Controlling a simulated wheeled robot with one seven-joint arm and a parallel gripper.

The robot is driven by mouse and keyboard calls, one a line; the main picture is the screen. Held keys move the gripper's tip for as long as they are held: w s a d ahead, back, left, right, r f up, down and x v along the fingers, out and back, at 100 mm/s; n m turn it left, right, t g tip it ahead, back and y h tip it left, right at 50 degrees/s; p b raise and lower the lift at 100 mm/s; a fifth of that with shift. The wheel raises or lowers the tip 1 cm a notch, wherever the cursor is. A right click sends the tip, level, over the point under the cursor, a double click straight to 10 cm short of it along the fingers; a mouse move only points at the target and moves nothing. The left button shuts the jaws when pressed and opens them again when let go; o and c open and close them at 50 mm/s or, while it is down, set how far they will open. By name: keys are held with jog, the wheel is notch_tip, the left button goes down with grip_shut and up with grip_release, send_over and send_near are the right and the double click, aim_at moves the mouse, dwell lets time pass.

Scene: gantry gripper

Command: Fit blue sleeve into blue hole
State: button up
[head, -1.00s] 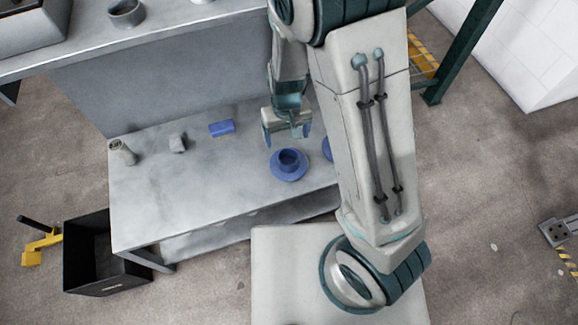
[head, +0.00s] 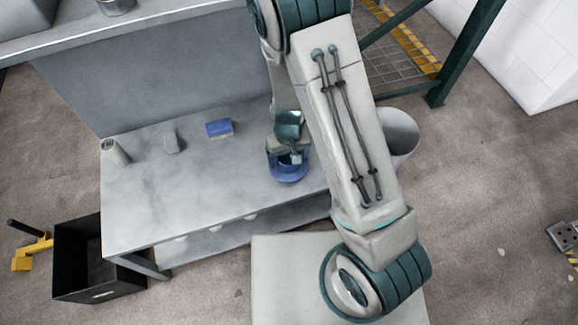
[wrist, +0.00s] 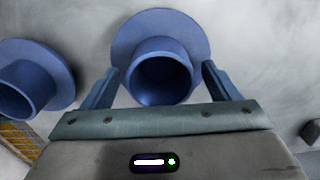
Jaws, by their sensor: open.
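A blue flanged sleeve (head: 289,175) with a hollow round collar stands on the grey table; it shows in the wrist view (wrist: 161,72) between the fingertips. A second, similar blue flanged piece (wrist: 33,80) is at the left of the wrist view; in the head view my arm hides it. I cannot tell for certain which piece the task calls the hole. My gripper (wrist: 160,80) is open, with one finger on each side of the nearer collar. In the head view my gripper (head: 287,155) is right over this sleeve and partly hides it.
A blue block (head: 219,128), a grey piece (head: 172,142) and a pale cylinder (head: 115,152) stand on the table (head: 195,205), left of my gripper. A black bin (head: 85,260) is on the floor at left. A pale round container (head: 402,138) is beyond the arm.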

jog(key=c, duration=1.2)
jog(key=shift+r+p, duration=0.3)
jog(key=shift+r, duration=0.05)
notch_tip(320, 180, up, 4)
jog(key=shift+s+d+r+p, duration=0.1)
jog(key=shift+p, duration=0.7)
jog(key=s+d+r+p, duration=0.1)
jog(key=s+d+r, duration=0.5)
jog(key=d, duration=0.3)
jog(key=shift+s, duration=0.5)
